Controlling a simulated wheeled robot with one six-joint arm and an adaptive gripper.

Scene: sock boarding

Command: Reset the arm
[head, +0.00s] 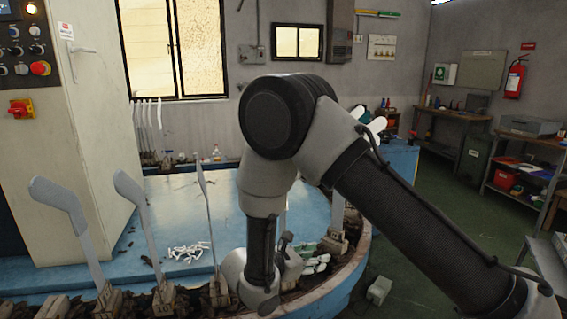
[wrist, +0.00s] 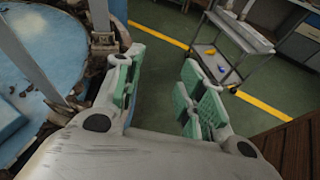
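My arm reaches across the middle of the head view, bent down over the edge of a round blue table (head: 180,225). My gripper shows in the wrist view (wrist: 160,92) with its two green-padded fingers apart and nothing between them. In the head view the gripper's fingers are mostly hidden behind my arm; a bit of green pad shows near the table rim. Flat grey sock boards (head: 70,215) stand upright in holders along the table's near rim. The wrist view shows pale boards (wrist: 98,15) just left of the gripper.
A tall cabinet (head: 85,130) with a red stop button stands at the left. White pieces (head: 188,251) lie on the table. A cart (wrist: 225,50) stands on the green floor beyond the gripper in the wrist view.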

